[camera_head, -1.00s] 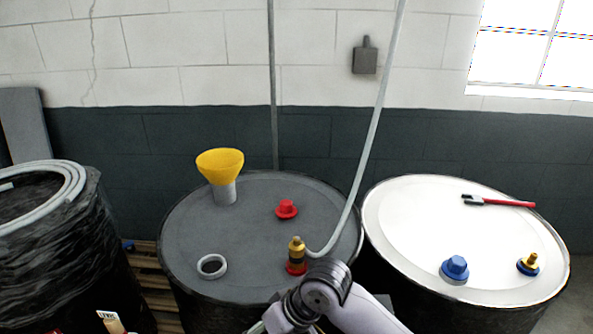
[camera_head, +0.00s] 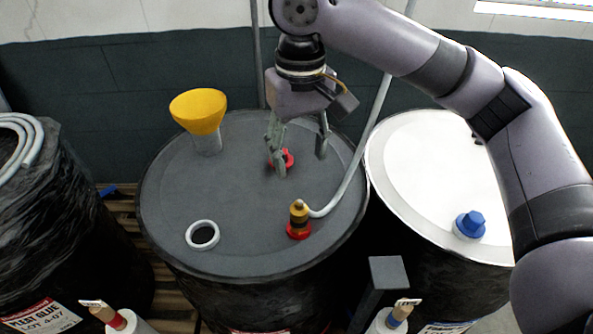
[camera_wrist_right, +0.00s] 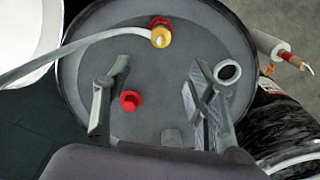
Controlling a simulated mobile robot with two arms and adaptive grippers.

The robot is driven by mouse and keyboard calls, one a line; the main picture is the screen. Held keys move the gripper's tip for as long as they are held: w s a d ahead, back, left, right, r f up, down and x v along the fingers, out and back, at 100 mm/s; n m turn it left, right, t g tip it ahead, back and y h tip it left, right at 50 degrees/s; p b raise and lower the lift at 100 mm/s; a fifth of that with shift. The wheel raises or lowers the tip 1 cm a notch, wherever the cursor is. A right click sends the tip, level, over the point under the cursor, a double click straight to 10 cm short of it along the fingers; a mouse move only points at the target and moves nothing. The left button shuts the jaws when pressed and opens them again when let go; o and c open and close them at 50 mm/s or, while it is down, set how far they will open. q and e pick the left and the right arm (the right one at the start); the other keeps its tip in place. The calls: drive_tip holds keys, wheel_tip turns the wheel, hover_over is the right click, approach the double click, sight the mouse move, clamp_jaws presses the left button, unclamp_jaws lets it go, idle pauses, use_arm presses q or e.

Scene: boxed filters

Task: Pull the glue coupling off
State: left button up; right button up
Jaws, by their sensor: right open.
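The brass coupling (camera_head: 299,211) stands upright on a red base at the front of the dark drum's lid (camera_head: 240,243). A pale grey hose (camera_head: 357,165) runs into its side. In the right wrist view the coupling (camera_wrist_right: 161,37) is at the top, beyond the fingertips, with the hose (camera_wrist_right: 70,53) leading left. My right gripper (camera_head: 301,163) is open and empty, pointing down over the lid behind the coupling, apart from it. In the right wrist view its spread fingers (camera_wrist_right: 158,68) frame the lid. A finger partly hides a red cap (camera_head: 288,158) in the head view. My left gripper is not in view.
A yellow funnel (camera_head: 198,112) and a white-rimmed opening (camera_head: 202,235) are on the same lid. A white-topped drum (camera_head: 420,165) with a blue cap (camera_head: 470,225) stands right, partly behind my arm. A grey post (camera_head: 388,273) rises in front. A wrapped drum stands left.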

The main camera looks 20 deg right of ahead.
sight(299, 202)
wheel_tip(299, 202, down, 15)
drive_tip(key=shift+s+f+p, duration=0.1)
drive_tip(key=shift+s+p, duration=0.05)
drive_tip(key=shift+p, duration=0.95)
drive_tip(key=shift+f, duration=0.7)
clamp_jaws()
drive_tip(key=shift+r+p, duration=0.2)
drive_tip(key=shift+p, duration=0.1)
drive_tip(key=shift+r+p, duration=2.75)
drive_tip(key=shift+p, duration=0.5)
